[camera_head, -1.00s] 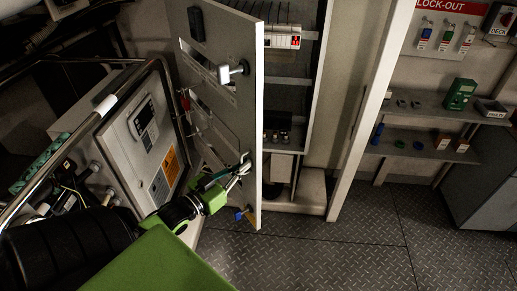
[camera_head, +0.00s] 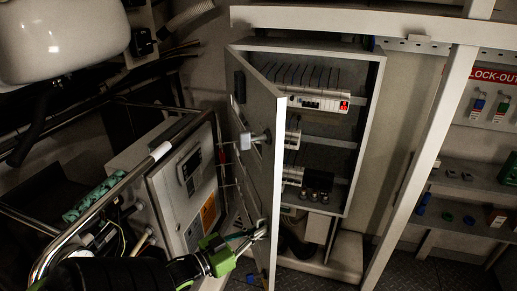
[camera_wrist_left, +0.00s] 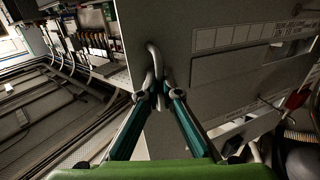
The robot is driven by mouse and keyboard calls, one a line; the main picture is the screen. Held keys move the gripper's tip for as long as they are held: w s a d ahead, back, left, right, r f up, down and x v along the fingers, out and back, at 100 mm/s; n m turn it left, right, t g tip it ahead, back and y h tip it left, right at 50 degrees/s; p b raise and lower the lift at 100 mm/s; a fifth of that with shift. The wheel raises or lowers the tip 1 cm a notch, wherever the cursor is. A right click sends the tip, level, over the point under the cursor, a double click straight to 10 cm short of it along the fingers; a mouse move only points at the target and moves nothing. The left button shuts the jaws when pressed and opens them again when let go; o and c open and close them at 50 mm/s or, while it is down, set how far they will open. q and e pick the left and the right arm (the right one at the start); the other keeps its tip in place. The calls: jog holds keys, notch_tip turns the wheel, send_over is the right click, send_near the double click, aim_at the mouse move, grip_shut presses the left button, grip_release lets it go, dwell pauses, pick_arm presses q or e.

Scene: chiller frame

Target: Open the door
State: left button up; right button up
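The grey cabinet door (camera_head: 257,165) stands ajar, hinged at its left side, with its free edge swung out toward me. A latch handle (camera_head: 254,141) sits on its outer face at mid height. My left gripper (camera_head: 258,233) is at a lower metal handle near the door's free edge. In the left wrist view, the two green fingers (camera_wrist_left: 161,93) converge around this bent metal handle (camera_wrist_left: 154,60) and look shut on it. The door's face also shows in the left wrist view (camera_wrist_left: 215,35). My right gripper is not in view.
The open cabinet (camera_head: 366,130) shows breakers (camera_head: 318,103) and wiring inside. A grey control box (camera_head: 185,185) and metal rail (camera_head: 110,190) stand left of the door. A white post (camera_head: 420,165) and shelves (camera_head: 470,185) are to the right.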

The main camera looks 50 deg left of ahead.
pick_arm(q)
jog(key=shift+o, duration=0.6)
jog(key=shift+s, duration=0.1)
jog(key=s, duration=1.2)
jog(key=shift+a, duration=0.3)
jog(key=shift+w, duration=0.1)
jog(key=s+f+n+g+y+b, duration=0.15)
jog(key=s+f+g, duration=0.25)
jog(key=f, duration=1.2)
jog(key=s+f+g+y+b, duration=0.2)
jog(key=s+f+g, duration=0.1)
jog(key=f, duration=1.2)
jog(key=s+d+f+m+g+h+b, duration=0.1)
jog(key=s+d+f+g, duration=0.4)
jog(key=d+f, duration=0.5)
jog(key=s+d+f+m+g+h+b, duration=0.1)
jog(key=s+d+f+g, duration=0.4)
jog(key=s+d+f, duration=0.5)
notch_tip(320, 180, down, 7)
jog(key=shift+s+d+r+m+b, duration=0.15)
jog(key=shift+d+m+b, duration=0.6)
jog(key=shift+d, duration=0.05)
